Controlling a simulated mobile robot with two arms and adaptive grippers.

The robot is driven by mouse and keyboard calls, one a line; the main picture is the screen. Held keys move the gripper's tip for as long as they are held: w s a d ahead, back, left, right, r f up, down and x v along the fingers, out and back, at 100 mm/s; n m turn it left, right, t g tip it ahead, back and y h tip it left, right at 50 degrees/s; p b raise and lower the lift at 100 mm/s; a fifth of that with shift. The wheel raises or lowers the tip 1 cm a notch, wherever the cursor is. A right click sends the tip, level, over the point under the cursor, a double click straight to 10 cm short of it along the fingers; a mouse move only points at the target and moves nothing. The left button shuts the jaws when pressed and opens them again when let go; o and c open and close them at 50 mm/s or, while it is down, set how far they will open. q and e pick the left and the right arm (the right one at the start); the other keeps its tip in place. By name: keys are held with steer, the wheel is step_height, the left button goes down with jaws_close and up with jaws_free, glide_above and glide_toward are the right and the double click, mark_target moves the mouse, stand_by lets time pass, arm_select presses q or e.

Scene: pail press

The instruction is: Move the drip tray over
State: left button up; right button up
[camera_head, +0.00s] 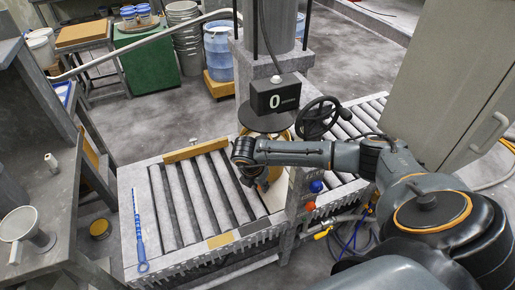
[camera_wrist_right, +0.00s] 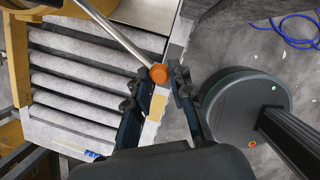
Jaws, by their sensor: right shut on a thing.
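My right gripper (camera_wrist_right: 158,82) is closed around the orange knob (camera_wrist_right: 159,72) at the end of a thin metal rod (camera_wrist_right: 122,36) in the right wrist view. A yellow round rim (camera_head: 262,124) shows under the press head. I cannot make out the drip tray for certain; my arm covers much of that area. My left gripper is not in view.
The roller conveyor (camera_head: 156,206) has a blue tool (camera_head: 139,230) on its left edge and a wooden bar (camera_head: 195,151) across its back. A handwheel (camera_head: 317,117) and the display box (camera_head: 275,97) are close behind my arm. A grey cabinet (camera_head: 440,75) stands right.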

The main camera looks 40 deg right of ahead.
steer(key=shift+w+a+r+b, duration=0.2)
steer(key=shift+w+a+b, duration=0.2)
steer(key=shift+w+a, duration=0.45)
steer(key=shift+w+d, duration=0.1)
steer(key=shift+d, duration=0.05)
steer(key=w+a+b, duration=0.2)
steer(key=w, duration=0.1)
steer(key=shift+w, duration=0.15)
steer(key=shift+f, duration=0.1)
steer(key=shift+b, duration=0.3)
